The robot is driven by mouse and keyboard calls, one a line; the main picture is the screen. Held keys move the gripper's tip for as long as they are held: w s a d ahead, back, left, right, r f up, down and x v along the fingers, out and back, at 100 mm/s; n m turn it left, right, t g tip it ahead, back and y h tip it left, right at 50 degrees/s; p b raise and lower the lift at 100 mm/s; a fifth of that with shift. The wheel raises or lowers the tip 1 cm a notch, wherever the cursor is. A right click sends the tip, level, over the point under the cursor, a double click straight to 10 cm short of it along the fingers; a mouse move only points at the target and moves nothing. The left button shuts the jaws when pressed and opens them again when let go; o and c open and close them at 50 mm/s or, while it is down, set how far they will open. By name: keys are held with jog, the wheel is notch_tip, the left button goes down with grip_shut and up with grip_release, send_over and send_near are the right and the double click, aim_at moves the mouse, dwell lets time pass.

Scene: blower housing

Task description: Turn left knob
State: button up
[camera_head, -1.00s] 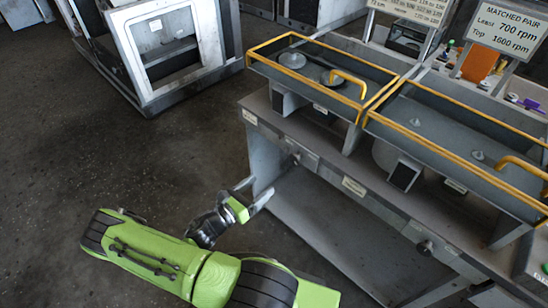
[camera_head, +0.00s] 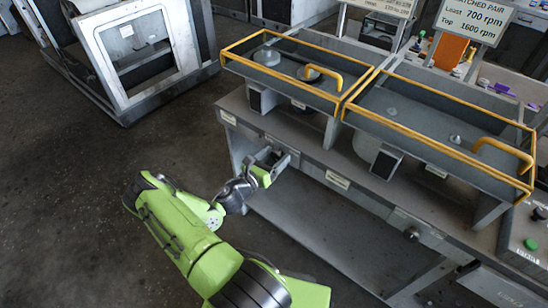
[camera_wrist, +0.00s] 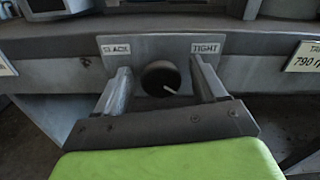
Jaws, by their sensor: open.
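The left knob (camera_wrist: 160,77) is a round dark knob with a short white pointer line aimed to the lower right. It sits on a grey plate (camera_wrist: 150,47) marked SLACK on the left and TIGHT on the right. My gripper (camera_wrist: 163,74) is open, with one finger on each side of the knob. I see gaps between the knob and both fingers, so it does not look gripped. In the head view my gripper (camera_head: 277,160) is at the bench's front face near its left end, and the knob is mostly hidden there.
A second knob (camera_head: 411,233) is farther right on the bench front (camera_head: 362,200). Two yellow-railed trays (camera_head: 290,88) (camera_head: 440,125) with handles stand above. A 790 rpm label (camera_wrist: 305,57) is to the right. Open floor (camera_head: 60,200) lies left.

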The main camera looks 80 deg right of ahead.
jog(key=c, duration=1.1)
jog(key=shift+o, duration=0.2)
jog(key=shift+m, duration=0.4)
jog(key=m, duration=0.2)
jog(key=shift+m, duration=0.3)
jog(key=shift+s+a+m+b, duration=0.1)
jog(key=shift+m+b, duration=0.25)
jog(key=shift+m, duration=1.65)
jog(key=o, duration=1.1)
jog(key=shift+c, duration=0.2)
